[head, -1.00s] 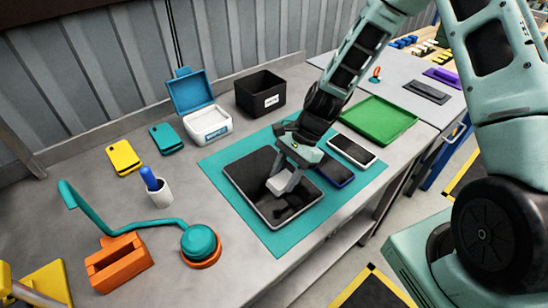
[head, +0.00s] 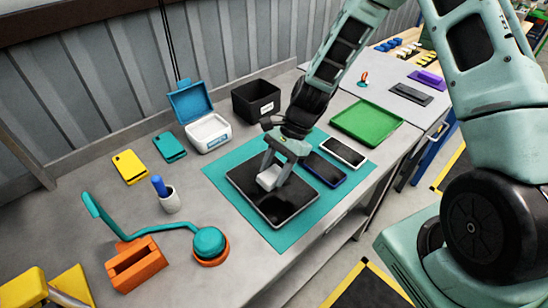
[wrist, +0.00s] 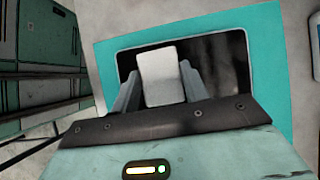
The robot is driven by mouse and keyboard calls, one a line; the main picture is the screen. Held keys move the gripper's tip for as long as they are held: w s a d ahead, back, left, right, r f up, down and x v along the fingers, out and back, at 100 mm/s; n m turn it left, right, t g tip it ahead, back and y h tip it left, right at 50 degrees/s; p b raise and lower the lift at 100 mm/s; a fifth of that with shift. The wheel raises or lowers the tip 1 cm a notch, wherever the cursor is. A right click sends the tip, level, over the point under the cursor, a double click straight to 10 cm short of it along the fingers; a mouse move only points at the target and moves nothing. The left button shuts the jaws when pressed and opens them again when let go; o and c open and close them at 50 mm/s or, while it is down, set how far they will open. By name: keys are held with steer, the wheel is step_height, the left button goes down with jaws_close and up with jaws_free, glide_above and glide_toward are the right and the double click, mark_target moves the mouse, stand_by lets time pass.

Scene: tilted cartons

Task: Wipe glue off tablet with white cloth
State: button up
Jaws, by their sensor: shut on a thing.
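The tablet (head: 290,206) lies flat on the teal mat (head: 285,239), with a dark glossy screen. It also shows in the wrist view (wrist: 228,65). My gripper (head: 272,180) is over the tablet's upper left part, pointing down. It is shut on the white cloth (wrist: 160,75), which looks like a folded block between the fingers. In the head view the cloth (head: 268,178) is at the screen; I cannot tell whether it touches. No glue can be made out clearly; darker patches on the screen may be reflections.
Two phones, one dark (head: 325,170) and one white-edged (head: 343,152), lie right of the tablet. A green tray (head: 367,122), black bin (head: 256,97), open wipes box (head: 208,133), cup with a blue item (head: 169,201) and teal lamp-like device (head: 208,242) stand around the mat.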

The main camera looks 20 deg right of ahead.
steer(key=shift+r+p, duration=0.7)
steer(key=shift+r, duration=0.45)
steer(key=shift+d, duration=0.1)
